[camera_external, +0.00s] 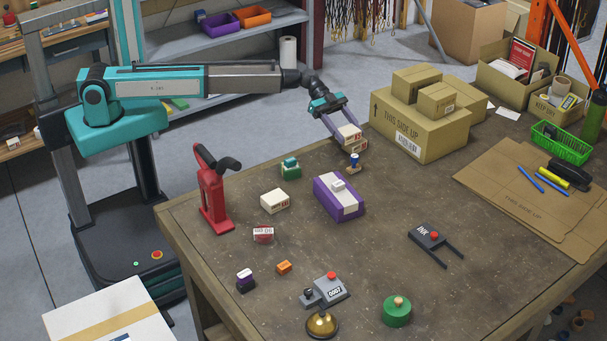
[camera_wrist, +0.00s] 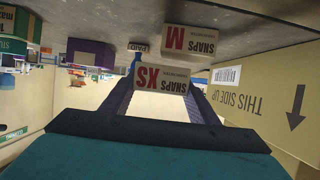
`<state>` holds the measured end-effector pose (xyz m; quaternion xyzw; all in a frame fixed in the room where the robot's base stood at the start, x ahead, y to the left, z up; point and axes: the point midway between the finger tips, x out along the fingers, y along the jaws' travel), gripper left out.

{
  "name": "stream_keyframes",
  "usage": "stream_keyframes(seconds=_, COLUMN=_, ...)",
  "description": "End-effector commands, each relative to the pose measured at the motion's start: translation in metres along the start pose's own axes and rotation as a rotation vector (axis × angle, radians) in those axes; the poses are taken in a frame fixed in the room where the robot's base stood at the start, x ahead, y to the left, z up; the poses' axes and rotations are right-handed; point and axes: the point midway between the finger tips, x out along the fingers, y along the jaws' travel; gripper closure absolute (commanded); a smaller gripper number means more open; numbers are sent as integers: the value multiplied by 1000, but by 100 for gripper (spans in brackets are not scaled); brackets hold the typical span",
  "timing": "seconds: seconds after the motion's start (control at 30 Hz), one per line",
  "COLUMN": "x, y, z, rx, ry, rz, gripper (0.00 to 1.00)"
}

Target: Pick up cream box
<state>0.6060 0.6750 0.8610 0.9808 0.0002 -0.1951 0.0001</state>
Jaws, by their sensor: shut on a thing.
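My gripper (camera_external: 342,128) is shut on a cream box (camera_external: 350,132) at the far edge of the table, near the large carton. In the wrist view the cream box (camera_wrist: 162,78), marked SNAPS XS in red, sits between the fingertips of my gripper (camera_wrist: 160,84). A second cream box (camera_wrist: 188,42), marked SNAPS M, shows close beyond it in the wrist view. Another cream box (camera_external: 274,201) rests on the table left of the purple box. Whether the held box touches the box near it is unclear.
A large carton (camera_external: 416,133) with smaller boxes on top stands right of my gripper. A blue-handled stamp (camera_external: 354,161) is just below the held box. A purple box (camera_external: 338,198), a green stamp (camera_external: 291,169) and a red tool (camera_external: 213,196) stand around. The table's front right is fairly clear.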

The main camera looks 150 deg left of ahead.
Motion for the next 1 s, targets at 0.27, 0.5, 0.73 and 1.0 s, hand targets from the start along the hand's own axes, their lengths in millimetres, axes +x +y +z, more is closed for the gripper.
stream_keyframes(seconds=0.27, x=-14, y=10, z=-14, rx=0, ry=1, rz=0, gripper=74)
stream_keyframes(seconds=0.5, x=-34, y=32, z=-9, rx=1, ry=1, rz=-1, gripper=74)
stream_keyframes(seconds=0.73, x=-54, y=55, z=-3, rx=1, ry=0, rz=0, gripper=74)
stream_keyframes(seconds=1.0, x=-78, y=82, z=2, rx=1, ry=1, rz=0, gripper=74)
